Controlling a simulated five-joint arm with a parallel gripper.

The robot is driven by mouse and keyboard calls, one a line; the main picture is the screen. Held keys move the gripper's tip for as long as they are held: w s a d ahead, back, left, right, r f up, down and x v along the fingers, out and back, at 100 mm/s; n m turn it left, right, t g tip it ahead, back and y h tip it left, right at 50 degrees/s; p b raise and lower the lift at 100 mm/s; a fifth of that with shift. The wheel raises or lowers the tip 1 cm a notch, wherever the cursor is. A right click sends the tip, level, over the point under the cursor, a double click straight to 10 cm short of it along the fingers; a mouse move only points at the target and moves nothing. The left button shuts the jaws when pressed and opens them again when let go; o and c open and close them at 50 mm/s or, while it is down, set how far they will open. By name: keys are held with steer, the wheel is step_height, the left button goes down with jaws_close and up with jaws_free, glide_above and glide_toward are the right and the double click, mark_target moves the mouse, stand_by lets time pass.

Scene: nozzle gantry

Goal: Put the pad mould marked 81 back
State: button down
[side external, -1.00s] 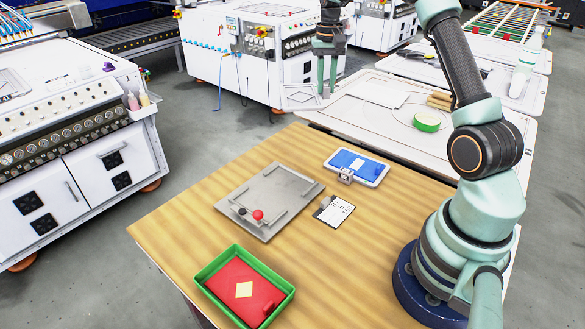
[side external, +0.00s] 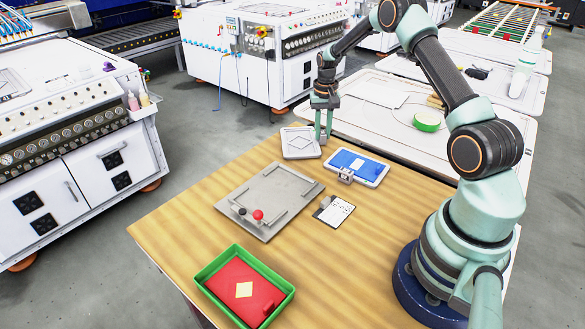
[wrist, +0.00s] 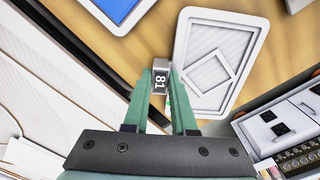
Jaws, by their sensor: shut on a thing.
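The pad mould marked 81 is a pale grey-white plate (side external: 300,143) with a raised diamond outline, at the far corner of the wooden table in the side view. It also shows in the wrist view (wrist: 212,62). Its small block with the number 81 (wrist: 160,78) sits between my fingertips. My gripper (side external: 323,136) points down and is shut on this block, with the plate to one side. I cannot tell whether the plate touches the table or hangs just above it.
A blue mould in a white tray (side external: 372,178) lies close to the right. A grey metal plate (side external: 262,195) with rails and a red knob (side external: 258,215) is in mid-table, beside a white card (side external: 338,212). A green tray (side external: 206,291) holding a red mould (side external: 228,281) stands in front.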

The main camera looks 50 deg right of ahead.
steer(key=shift+f, duration=0.1)
steer(key=c, duration=0.7)
jaws_free()
